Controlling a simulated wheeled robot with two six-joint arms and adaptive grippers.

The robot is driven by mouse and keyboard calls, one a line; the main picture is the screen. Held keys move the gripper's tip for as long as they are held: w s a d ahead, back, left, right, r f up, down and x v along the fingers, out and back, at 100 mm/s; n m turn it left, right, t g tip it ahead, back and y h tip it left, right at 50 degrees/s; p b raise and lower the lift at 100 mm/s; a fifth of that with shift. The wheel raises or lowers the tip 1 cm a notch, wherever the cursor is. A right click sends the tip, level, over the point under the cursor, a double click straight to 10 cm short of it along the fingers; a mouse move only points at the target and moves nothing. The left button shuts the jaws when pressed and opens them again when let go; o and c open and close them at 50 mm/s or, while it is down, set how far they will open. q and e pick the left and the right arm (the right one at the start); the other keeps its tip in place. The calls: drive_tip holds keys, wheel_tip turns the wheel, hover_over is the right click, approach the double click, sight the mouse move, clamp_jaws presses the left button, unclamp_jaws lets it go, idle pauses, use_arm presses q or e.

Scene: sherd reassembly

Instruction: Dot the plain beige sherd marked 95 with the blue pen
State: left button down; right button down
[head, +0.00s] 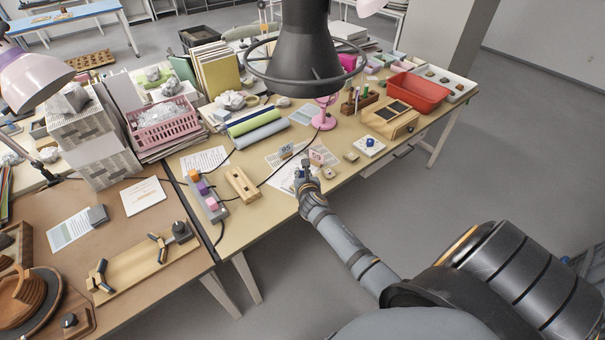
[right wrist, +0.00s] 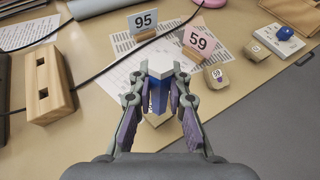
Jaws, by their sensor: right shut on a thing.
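My right gripper (head: 305,173) is over the beige table. In the right wrist view the gripper (right wrist: 160,88) is shut on the blue pen (right wrist: 156,97), which shows a blue body and a pale upper part between the fingers. A pale beige patch, perhaps a sherd, shows just under the pen, mostly hidden; I cannot read a mark on it or tell whether the pen touches it. The card reading 95 (right wrist: 145,21) stands just beyond the gripper, also in the head view (head: 286,150). My left gripper is not in view.
A pink 59 card (right wrist: 200,40) stands right of the 95 card. Beige sherds (right wrist: 216,76) (right wrist: 256,51) lie to its right, near a white block with a blue knob (right wrist: 280,40). A wooden block with holes (right wrist: 49,100) stands left. A dark cable crosses behind the gripper.

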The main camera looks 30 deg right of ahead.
drive_tip(key=shift+f+b, duration=0.45)
drive_tip(key=shift+f, duration=0.2)
idle(0.6)
drive_tip(key=shift+f, duration=0.1)
idle(1.4)
wheel_tip(320, 180, up, 7)
drive_tip(key=p, duration=0.9)
